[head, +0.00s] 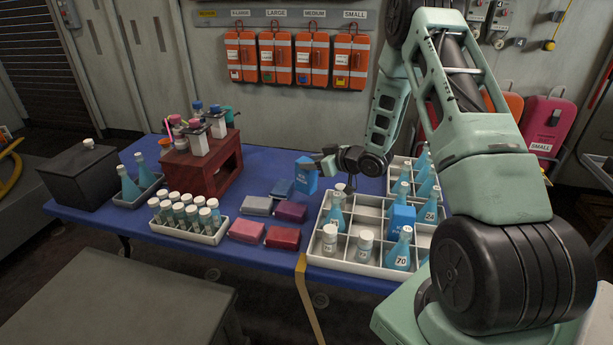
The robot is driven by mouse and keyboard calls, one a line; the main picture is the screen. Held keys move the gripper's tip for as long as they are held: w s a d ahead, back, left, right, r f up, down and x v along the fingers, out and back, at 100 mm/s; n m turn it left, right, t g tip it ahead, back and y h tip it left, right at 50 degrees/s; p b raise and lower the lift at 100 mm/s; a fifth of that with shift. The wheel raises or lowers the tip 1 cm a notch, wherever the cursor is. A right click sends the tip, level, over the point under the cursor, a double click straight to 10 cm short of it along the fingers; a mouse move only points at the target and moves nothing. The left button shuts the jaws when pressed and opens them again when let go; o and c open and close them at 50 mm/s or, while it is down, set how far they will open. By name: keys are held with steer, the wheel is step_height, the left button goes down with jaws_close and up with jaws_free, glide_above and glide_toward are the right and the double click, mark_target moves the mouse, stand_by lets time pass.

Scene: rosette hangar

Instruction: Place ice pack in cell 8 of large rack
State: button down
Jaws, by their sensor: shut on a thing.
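A blue ice pack (306,178) with white lettering is upright in my gripper (324,163), above the blue table. The rack is divided into cells. Several cells in the middle and back look empty. Cell numbers are not readable, so I cannot tell which is cell 8.
Several coloured boxes (246,231) lie left of the rack. A vial tray (190,235), a dark red stand (205,172) and a black box (85,178) are farther left. A second rack with flasks (427,182) stands behind right, partly hidden by my arm.

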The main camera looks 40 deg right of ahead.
mark_target(314, 174)
steer(key=shift+f, duration=2.2)
steer(key=shift+f, duration=0.2)
steer(key=c, duration=0.8)
jaws_free()
steer(key=shift+c, duration=0.2)
steer(key=shift+r, duration=0.15)
